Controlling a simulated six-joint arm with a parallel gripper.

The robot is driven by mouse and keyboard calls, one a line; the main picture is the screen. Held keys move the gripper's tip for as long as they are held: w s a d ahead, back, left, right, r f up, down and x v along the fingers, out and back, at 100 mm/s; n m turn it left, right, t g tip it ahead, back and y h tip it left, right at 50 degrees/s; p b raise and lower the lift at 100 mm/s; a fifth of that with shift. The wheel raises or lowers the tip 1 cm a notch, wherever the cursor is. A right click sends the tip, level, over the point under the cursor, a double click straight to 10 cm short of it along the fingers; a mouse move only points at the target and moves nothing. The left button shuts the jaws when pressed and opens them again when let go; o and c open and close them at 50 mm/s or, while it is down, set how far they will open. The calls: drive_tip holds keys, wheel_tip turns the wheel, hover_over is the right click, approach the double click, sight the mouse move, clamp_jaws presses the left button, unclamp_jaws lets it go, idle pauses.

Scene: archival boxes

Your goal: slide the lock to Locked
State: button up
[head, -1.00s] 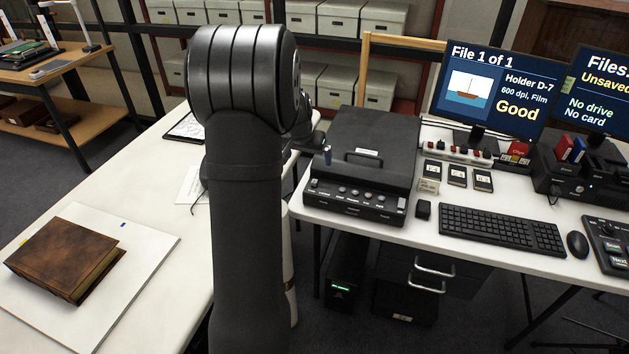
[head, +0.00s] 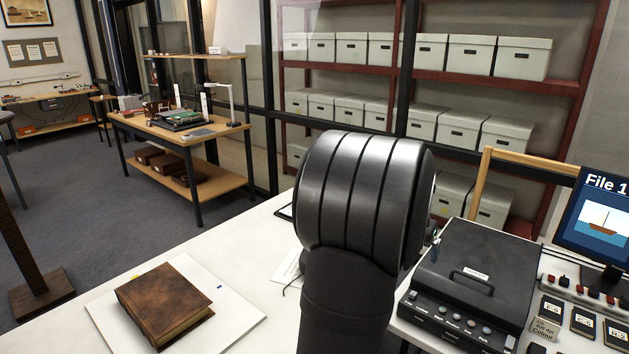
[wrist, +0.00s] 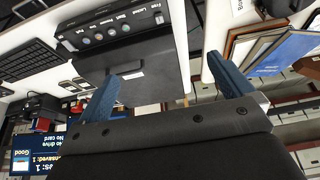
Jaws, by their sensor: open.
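The flatbed scanner (head: 476,272) is dark grey with a handled lid, on the white table at the right of the head view. Its front control panel (head: 452,322) has several round buttons. In the wrist view the scanner (wrist: 145,80) appears upside down, with its panel (wrist: 115,27) at the top. Small lettering at the panel's end (wrist: 157,17) may mark the lock; its slider position is too small to read. My gripper (wrist: 170,67) is open and empty, its blue fingers apart above the scanner lid. In the head view my arm hides most of it.
A brown book (head: 165,300) lies on a white board at the left. A monitor (head: 597,222) and small labelled cards (head: 583,320) are right of the scanner. Shelves of archival boxes (head: 447,52) stand behind. My arm blocks the middle of the head view.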

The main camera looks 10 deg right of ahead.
drive_tip(key=c, duration=1.1)
drive_tip(key=shift+w+d+f+n, duration=0.25)
drive_tip(key=shift+w+f+n, duration=0.1)
drive_tip(key=shift+f+n, duration=0.15)
drive_tip(key=c, duration=0.7)
drive_tip(key=w+f+n+y, duration=0.1)
drive_tip(key=n, duration=0.1)
drive_tip(key=w+d+f+n, duration=0.1)
drive_tip(key=f+n, duration=0.1)
drive_tip(key=w+d+f+n+y, duration=0.1)
drive_tip(key=f+n, duration=0.1)
drive_tip(key=n, duration=0.1)
drive_tip(key=shift+w+d+g+y, duration=0.2)
drive_tip(key=shift+w+g+y, duration=0.1)
drive_tip(key=shift+w, duration=0.1)
clamp_jaws()
drive_tip(key=w+d+f+n+y, duration=0.2)
drive_tip(key=w+f+n+y, duration=0.1)
drive_tip(key=f+n, duration=0.4)
drive_tip(key=shift+w+d+n, duration=0.25)
drive_tip(key=shift+w+n, duration=0.35)
drive_tip(key=shift+n, duration=0.9)
